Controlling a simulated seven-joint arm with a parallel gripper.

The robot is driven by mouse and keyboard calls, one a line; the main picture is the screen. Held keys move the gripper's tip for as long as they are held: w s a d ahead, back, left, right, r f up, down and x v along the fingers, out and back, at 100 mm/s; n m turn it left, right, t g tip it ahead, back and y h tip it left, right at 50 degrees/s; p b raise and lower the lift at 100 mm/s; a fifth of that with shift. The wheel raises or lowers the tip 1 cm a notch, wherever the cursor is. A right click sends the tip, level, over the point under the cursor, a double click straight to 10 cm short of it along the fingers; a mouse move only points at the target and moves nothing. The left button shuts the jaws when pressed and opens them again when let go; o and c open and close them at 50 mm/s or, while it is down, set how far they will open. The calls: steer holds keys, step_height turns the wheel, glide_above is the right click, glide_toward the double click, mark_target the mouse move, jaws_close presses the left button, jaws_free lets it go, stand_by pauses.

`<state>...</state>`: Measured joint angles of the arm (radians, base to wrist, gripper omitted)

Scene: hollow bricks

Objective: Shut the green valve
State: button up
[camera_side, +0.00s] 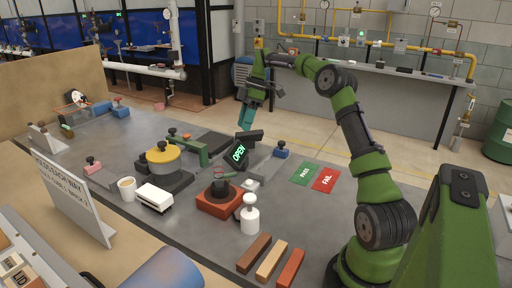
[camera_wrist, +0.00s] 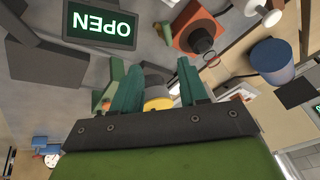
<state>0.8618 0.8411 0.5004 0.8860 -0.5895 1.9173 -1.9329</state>
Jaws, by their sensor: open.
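My gripper (camera_side: 246,117) hangs fingers-down above the bench, behind the lit display, in the side view. In the wrist view its two teal fingers (camera_wrist: 158,85) stand apart with nothing clearly held between them. A black display (camera_side: 239,153) reads OPEN in green; it also shows at the upper left of the wrist view (camera_wrist: 100,25). A larger green bracket (camera_side: 195,150) stands by a yellow cylinder (camera_side: 163,158). I cannot tell for sure which green part is the valve.
A white-topped bottle (camera_side: 250,217) stands right of the red-orange block. A white box (camera_side: 154,197) and a cup (camera_side: 127,188) are at left. Colored bars (camera_side: 271,262) lie at the front. Green PASS (camera_side: 306,174) and red FAIL (camera_side: 326,181) mats lie flat at right.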

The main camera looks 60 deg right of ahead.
glide_toward(228, 177)
steer(key=shift+n, duration=0.3)
steer(key=x, duration=0.7)
steer(key=shift+w+d+f, duration=0.15)
steer(key=shift+w+d, duration=0.15)
steer(key=shift+w, duration=0.05)
jaws_close()
